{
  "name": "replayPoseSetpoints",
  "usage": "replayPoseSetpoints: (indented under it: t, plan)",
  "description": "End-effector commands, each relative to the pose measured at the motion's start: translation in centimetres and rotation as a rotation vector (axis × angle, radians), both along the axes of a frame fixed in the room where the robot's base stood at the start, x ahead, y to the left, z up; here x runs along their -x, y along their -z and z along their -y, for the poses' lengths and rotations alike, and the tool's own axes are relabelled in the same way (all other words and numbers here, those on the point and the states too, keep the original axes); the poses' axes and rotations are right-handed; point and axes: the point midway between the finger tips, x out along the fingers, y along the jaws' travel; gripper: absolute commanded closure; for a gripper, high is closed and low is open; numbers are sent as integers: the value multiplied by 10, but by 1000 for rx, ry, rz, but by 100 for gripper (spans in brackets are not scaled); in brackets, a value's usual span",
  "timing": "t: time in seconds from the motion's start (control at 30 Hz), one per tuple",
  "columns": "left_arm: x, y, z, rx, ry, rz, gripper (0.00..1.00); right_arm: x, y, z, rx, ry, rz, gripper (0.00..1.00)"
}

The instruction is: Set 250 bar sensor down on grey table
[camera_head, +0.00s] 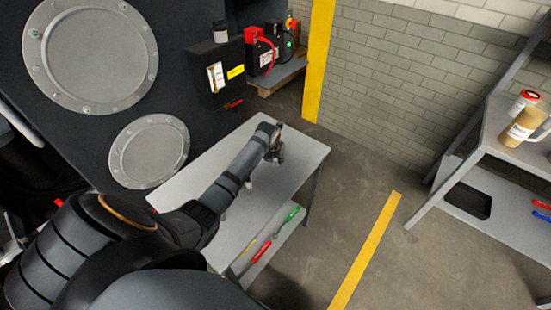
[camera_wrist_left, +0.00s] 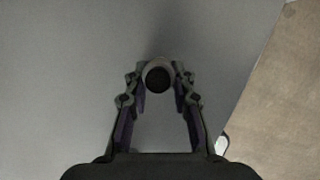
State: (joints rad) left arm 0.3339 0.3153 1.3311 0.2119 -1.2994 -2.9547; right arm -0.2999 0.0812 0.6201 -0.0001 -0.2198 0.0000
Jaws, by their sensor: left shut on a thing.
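The grey table (camera_head: 303,152) stands in the middle of the head view, beside the dark chassis. My left arm reaches over it from the left, and my left gripper (camera_head: 275,155) is above the tabletop. In the left wrist view the left gripper (camera_wrist_left: 158,85) is shut on a small round part, seen end-on, with a light ring and dark centre; I take it to be the 250 bar sensor (camera_wrist_left: 158,76). The pale grey tabletop (camera_wrist_left: 60,80) lies behind it. Whether the sensor touches the table I cannot tell. My right gripper is not in view.
A red and a green tool (camera_head: 288,216) lie on the table's lower shelf. A workbench (camera_head: 497,135) with a tan jug (camera_head: 523,128) stands at the right. A black box (camera_head: 217,72) hangs on the chassis. The tabletop around the gripper looks mostly clear.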

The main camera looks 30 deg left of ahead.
Motion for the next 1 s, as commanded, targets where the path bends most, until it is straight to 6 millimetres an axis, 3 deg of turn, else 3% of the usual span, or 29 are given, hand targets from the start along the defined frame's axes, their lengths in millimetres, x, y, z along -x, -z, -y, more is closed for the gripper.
replayPoseSetpoints:
  t: [0.27,0.3,0.5,0.8,1.0]
  plan:
    - [0,4,0,0,0,0,100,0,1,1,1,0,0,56]
    - [0,3,0,0,0,0,73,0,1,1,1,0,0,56]
    - [0,3,0,0,0,0,49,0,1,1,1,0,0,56]
    - [1,1,0,0,0,0,49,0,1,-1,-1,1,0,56]
    - [12,-30,3,-3,2,3,49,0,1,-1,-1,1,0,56]
